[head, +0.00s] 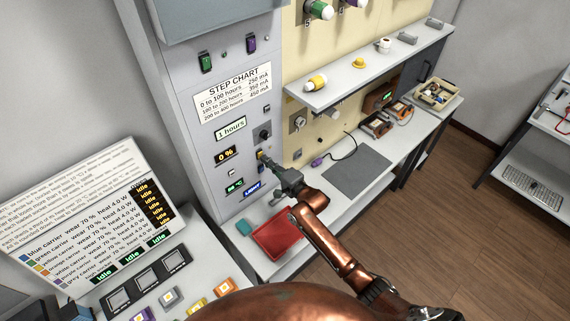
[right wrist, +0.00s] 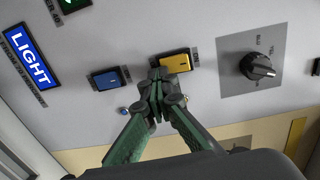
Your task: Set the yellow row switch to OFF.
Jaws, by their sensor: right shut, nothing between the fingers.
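The yellow row switch (right wrist: 175,63) is a small yellow rocker in a dark frame on the grey panel, in the right wrist view. In the head view only a bit of yellow (head: 261,154) shows beside my fingertips. I cannot read which way the rocker is set. My right gripper (right wrist: 157,76) is shut and empty, with its tips at the left end of the yellow switch. I cannot tell whether they touch it. In the head view the right gripper (head: 267,161) reaches the panel from the lower right. My left gripper is not in view.
A blue rocker switch (right wrist: 108,79) sits left of the yellow one, with a lit LIGHT sign (right wrist: 32,57) beyond. A black rotary knob (right wrist: 258,66) is to the right. Below my arm, a red tray (head: 277,236) lies on the bench. A shelf (head: 375,65) juts out at the right.

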